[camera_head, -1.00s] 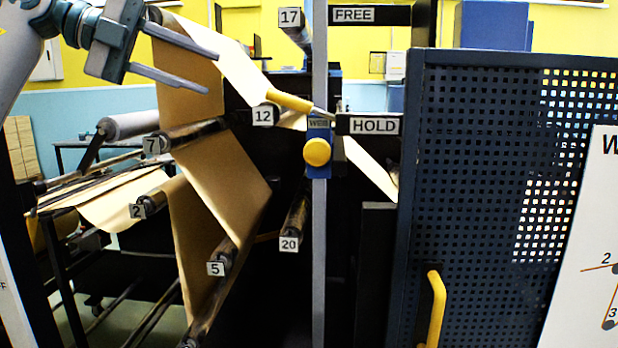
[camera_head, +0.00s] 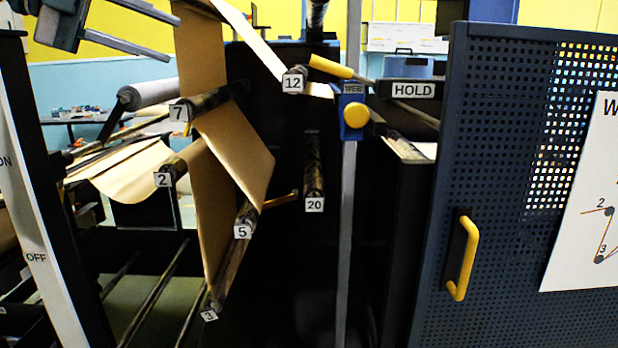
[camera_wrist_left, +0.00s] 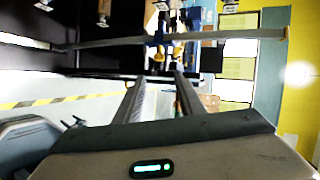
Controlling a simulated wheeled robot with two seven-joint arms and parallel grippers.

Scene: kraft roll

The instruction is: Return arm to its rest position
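My left gripper (camera_head: 174,41) is at the top left of the head view, its two long grey fingers apart with nothing between them. In the left wrist view the fingers (camera_wrist_left: 160,78) are also spread and empty. The gripper is left of the brown paper web (camera_head: 202,60) and appears clear of it, though depth is hard to judge. My right gripper is not in view.
Numbered rollers such as 7 (camera_head: 205,103), 5 (camera_head: 246,221) and 20 (camera_head: 314,165) stick out from the dark machine. A blue perforated door (camera_head: 490,190) with a yellow handle (camera_head: 464,260) stands on the right. An ON/OFF panel (camera_head: 25,205) is at the left edge.

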